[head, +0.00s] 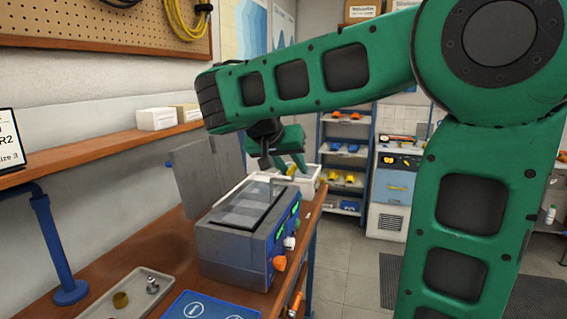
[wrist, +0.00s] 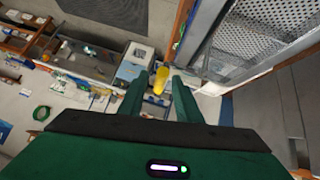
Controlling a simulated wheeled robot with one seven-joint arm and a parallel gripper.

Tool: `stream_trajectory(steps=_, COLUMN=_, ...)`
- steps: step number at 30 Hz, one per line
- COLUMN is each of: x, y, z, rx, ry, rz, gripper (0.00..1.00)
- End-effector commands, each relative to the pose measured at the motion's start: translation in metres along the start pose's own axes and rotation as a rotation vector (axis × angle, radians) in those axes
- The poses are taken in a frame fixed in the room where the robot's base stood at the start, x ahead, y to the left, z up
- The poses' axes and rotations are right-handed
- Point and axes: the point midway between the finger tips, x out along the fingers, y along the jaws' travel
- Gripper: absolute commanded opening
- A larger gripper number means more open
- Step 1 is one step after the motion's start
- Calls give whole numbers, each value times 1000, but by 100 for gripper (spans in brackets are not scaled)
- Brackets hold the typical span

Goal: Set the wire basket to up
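A grey benchtop unit (head: 235,248) stands on the wooden bench, its grey lid panel (head: 200,172) upright behind it. A dark rectangular area (head: 245,205) fills its open top. In the wrist view a fine grey mesh surface in a metal frame (wrist: 262,38) at upper right looks like the wire basket. A yellow, handle-like piece (wrist: 161,80) shows between my fingers; I cannot tell whether it joins the basket. My gripper (wrist: 158,88) has its fingers apart, with a gap visible beside the yellow piece. In the head view my gripper (head: 288,163) is above the unit's far end.
A white bin (head: 308,180) stands behind the unit. A tray with small metal parts (head: 130,295) and a blue mat (head: 205,307) lie in front. A shelf (head: 125,150) runs along the left wall.

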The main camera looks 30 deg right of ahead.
Motion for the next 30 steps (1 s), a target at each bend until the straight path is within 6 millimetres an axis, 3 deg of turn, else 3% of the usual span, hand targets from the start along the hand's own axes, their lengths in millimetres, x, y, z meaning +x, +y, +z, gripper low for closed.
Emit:
stream_trajectory(steps=12, x=-71, y=-2, z=-1, rx=1, ry=3, rz=-4, gripper=31)
stream_trajectory(steps=18, x=-96, y=-2, z=-1, rx=0, ry=3, rz=-3, gripper=31)
stream_trajectory(steps=30, x=-103, y=-1, z=0, rx=0, ry=1, rz=-1, gripper=31)
